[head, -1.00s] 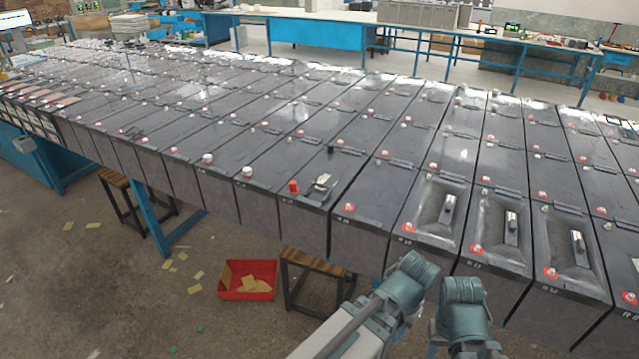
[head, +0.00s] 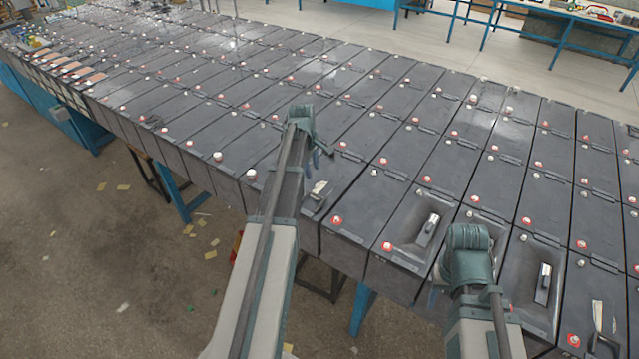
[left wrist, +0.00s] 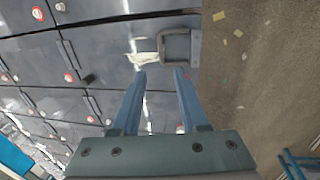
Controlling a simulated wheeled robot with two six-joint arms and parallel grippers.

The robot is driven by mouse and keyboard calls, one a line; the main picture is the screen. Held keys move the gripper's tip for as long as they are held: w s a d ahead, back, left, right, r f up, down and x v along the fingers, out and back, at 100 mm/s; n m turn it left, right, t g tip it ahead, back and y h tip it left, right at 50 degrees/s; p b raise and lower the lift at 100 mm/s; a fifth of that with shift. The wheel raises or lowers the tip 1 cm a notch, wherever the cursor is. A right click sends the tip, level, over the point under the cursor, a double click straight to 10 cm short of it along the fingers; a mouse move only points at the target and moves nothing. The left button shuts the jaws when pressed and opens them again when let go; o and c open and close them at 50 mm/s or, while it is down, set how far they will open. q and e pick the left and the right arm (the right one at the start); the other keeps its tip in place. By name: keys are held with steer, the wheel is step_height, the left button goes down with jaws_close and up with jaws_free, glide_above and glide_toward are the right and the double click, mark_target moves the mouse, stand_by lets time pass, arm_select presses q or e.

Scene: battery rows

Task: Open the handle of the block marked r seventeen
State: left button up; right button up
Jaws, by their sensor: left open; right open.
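No block marking is readable now, so I cannot confirm which block is r seventeen. A grey block (head: 308,222) at the front edge carries a small grey handle (head: 316,200) with a pale scrap beside it. In the left wrist view the handle (left wrist: 176,46) is a squarish grey frame near the block's edge, just beyond the fingertips. My left gripper (head: 318,155) reaches over this block; in the left wrist view it (left wrist: 160,74) is open and empty, apart from the handle. My right gripper (head: 452,285) is mostly hidden behind its wrist, over the front blocks to the right.
Long rows of grey blocks with red and white caps fill the table. Front blocks at right have recessed bar handles (head: 430,228), (head: 543,283). A red bin (head: 237,246) is mostly hidden behind my left arm. Open floor with paper scraps lies at left.

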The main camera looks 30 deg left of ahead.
mark_target(318, 196)
arm_select(q)
steer(key=shift+w+d+f+b, duration=0.1)
steer(key=shift+w+f+b, duration=0.35)
steer(key=shift+f+b, duration=1.85)
steer(key=shift+w+a+f+b, duration=0.1)
steer(key=shift+w+f+b, duration=0.35)
steer(key=shift+f+b, duration=1.85)
steer(key=shift+w+d+f+b, duration=0.1)
steer(key=shift+w+f+b, duration=0.35)
steer(key=shift+f+b, duration=1.85)
steer(key=shift+r, duration=0.1)
jaws_close()
